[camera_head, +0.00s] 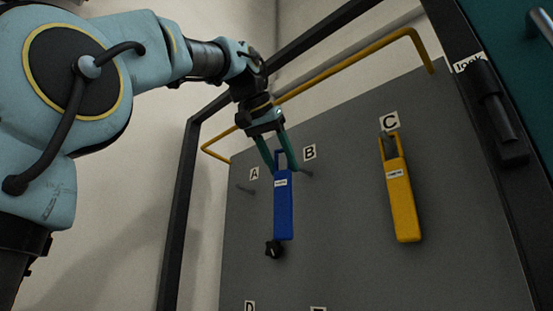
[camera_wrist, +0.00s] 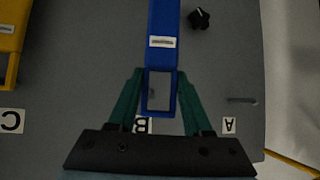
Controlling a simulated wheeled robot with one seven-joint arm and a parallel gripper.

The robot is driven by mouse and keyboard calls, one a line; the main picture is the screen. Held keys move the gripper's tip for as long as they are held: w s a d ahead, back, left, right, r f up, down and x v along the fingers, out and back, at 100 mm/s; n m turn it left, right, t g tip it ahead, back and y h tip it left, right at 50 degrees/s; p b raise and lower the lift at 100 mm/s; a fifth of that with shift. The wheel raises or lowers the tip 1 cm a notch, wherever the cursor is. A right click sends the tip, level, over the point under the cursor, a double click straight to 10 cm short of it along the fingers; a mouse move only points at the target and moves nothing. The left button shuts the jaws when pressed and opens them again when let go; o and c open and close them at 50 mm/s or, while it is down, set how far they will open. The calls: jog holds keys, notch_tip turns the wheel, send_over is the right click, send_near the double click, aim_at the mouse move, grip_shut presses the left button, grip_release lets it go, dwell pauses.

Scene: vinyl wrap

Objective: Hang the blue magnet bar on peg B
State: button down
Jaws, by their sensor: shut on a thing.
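The blue magnet bar (camera_head: 284,212) hangs upright from my gripper (camera_head: 283,166), which is shut on its top handle loop. In the wrist view my gripper (camera_wrist: 159,100) has its green fingers at both sides of the loop of the blue bar (camera_wrist: 163,20). Peg B (camera_head: 307,174) shows just right of the loop in the head view, below label B (camera_head: 309,152).
Peg A (camera_head: 245,189) is empty, left of the bar. A yellow bar (camera_head: 402,200) hangs at label C (camera_head: 389,121). A black knob (camera_head: 273,249) is near the blue bar's lower end. A yellow rail (camera_head: 340,68) runs above the grey panel (camera_head: 345,240).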

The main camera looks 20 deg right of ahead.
jog(key=shift+w+d+f+p, duration=0.15)
jog(key=shift+w+d, duration=0.3)
jog(key=shift+d, duration=0.4)
jog(key=shift+w+d+p, duration=0.2)
jog(key=shift+w+d, duration=0.25)
jog(key=shift+d, duration=0.35)
jog(key=shift+w+d+f+p, duration=0.15)
jog(key=shift+w+d, duration=0.3)
jog(key=shift+d, duration=0.4)
jog(key=shift+x, duration=0.85)
jog(key=shift+s+d, duration=0.1)
jog(key=shift+d, duration=0.05)
